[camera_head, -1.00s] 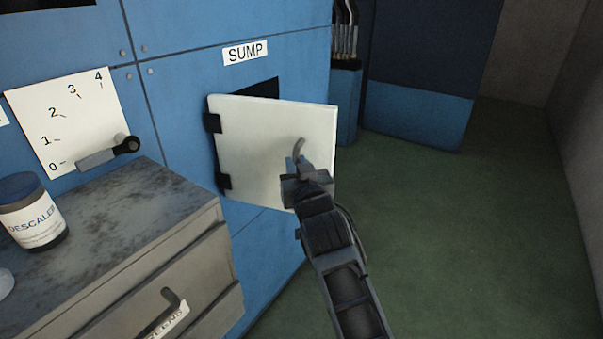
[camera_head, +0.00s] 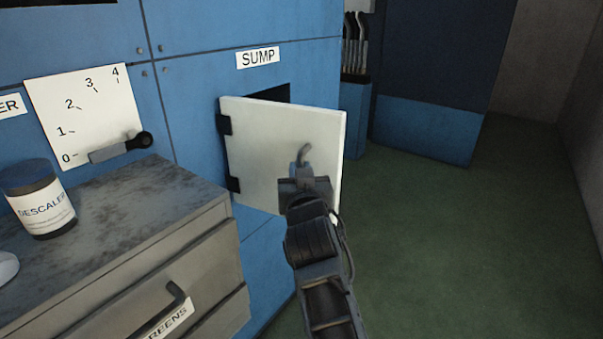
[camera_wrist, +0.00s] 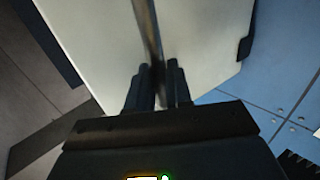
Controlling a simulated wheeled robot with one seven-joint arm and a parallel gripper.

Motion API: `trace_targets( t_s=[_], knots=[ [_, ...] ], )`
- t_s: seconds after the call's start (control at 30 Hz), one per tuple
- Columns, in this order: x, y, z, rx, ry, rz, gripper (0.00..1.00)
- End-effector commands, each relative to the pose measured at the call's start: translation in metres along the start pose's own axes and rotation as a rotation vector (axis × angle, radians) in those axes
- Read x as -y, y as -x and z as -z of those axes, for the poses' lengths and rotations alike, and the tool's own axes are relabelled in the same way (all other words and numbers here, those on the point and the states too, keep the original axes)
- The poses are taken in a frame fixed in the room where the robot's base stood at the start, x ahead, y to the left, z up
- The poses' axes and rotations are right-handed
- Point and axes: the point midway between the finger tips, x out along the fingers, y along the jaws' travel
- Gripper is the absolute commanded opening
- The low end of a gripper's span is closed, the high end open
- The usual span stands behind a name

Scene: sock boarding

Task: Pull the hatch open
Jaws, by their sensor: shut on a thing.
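The white hatch (camera_head: 265,135) under the SUMP label is hinged on its left side and stands partly open. A dark opening (camera_head: 272,93) shows above its top edge. My gripper (camera_head: 304,178) is at the right part of the hatch, shut on its grey handle (camera_head: 304,153). In the wrist view, the fingers (camera_wrist: 158,72) close around the bar-like handle (camera_wrist: 147,25) in front of the white hatch panel (camera_wrist: 195,35). The lower part of the handle is hidden by my gripper.
A grey drawer cabinet (camera_head: 130,220) stands at the left front, with a descaler jar (camera_head: 40,200) on top. A dial plate with a lever (camera_head: 120,148) is on the blue wall. Green floor (camera_head: 450,240) is clear at right.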

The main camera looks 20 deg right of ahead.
Motion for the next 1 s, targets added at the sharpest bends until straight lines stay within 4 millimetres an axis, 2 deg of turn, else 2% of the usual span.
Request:
trace_targets(
  t_s=[0.03, 0.1, 0.13, 0.3, 1.0],
  knots=[
    [0.0146, 0.0016, 0.0029, -0.005, -0.006, 0.024, 0.00],
    [0.0146, 0.0015, 0.0028, -0.005, -0.006, 0.024, 0.00],
    [0.0147, 0.0015, 0.0029, -0.005, -0.006, 0.024, 0.21],
    [0.0133, 0.0015, 0.0027, -0.005, -0.005, 0.022, 0.37],
    [0.0066, 0.0010, 0.0017, -0.003, -0.001, 0.011, 0.38]
  ],
)
